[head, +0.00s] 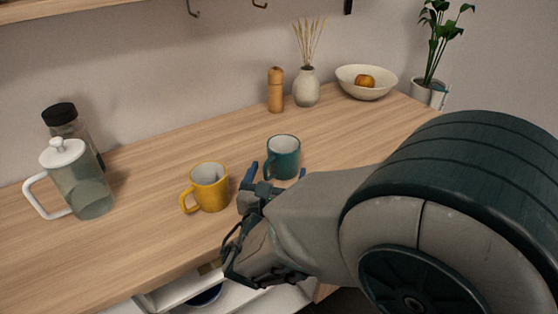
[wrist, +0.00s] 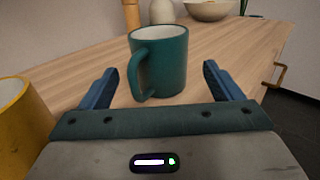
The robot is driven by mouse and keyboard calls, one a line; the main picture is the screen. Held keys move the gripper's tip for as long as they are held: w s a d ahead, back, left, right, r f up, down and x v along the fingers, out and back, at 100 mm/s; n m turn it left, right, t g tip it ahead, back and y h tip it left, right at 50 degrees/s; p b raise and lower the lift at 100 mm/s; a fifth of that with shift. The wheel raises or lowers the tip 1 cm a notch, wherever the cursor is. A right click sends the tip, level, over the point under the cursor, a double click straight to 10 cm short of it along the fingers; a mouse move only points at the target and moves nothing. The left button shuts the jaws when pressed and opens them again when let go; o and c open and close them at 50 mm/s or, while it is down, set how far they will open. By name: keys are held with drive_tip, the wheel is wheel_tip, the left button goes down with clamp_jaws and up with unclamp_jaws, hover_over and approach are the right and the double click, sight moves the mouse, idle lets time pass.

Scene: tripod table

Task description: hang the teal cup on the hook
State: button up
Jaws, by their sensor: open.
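The teal cup (head: 284,158) stands upright on the wooden counter (head: 150,180), right of a yellow mug. In the wrist view the teal cup (wrist: 160,58) is just beyond the blue fingertips, with its handle toward the camera and slightly left. My gripper (head: 270,177) is open at the near side of the cup; its fingers (wrist: 158,82) are spread with nothing between them. Two hooks show at the top of the head view, a left hook (head: 193,9) and a right hook (head: 260,4). Both look empty, though the upper part is cut off.
The yellow mug (head: 209,187) stands close to the left of my gripper. A pepper mill (head: 275,90), a vase (head: 306,88) and a fruit bowl (head: 366,83) stand behind the cup. A glass pitcher (head: 78,182) and a dark-lidded jar (head: 66,122) are at the left. A shelf edge (head: 60,10) overhangs the counter.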

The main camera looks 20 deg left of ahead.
drive_tip(key=s, duration=0.7)
drive_tip(key=shift+d, duration=0.25)
drive_tip(key=w+d+f+m+g+h, duration=0.1)
drive_tip(key=w+d+m+g+h, duration=0.15)
drive_tip(key=d+m+h, duration=0.5)
drive_tip(key=w+d+f+m+g+h, duration=0.15)
drive_tip(key=d+m+g, duration=0.25)
drive_tip(key=d, duration=0.7)
drive_tip(key=s+d+f+m+g+y, duration=0.1)
drive_tip(key=s+d+m+g+y, duration=0.2)
drive_tip(key=m, duration=1)
drive_tip(key=s+d+f+m+g+y, duration=0.1)
drive_tip(key=s+d+m+g+y, duration=0.3)
drive_tip(key=m, duration=0.8)
drive_tip(key=shift+s+d+f+m+g, duration=0.3)
drive_tip(key=shift+s+d+g, duration=0.85)
drive_tip(key=shift+d, duration=1.1)
drive_tip(key=shift+w+r, duration=0.1)
drive_tip(key=shift+w, duration=0.1)
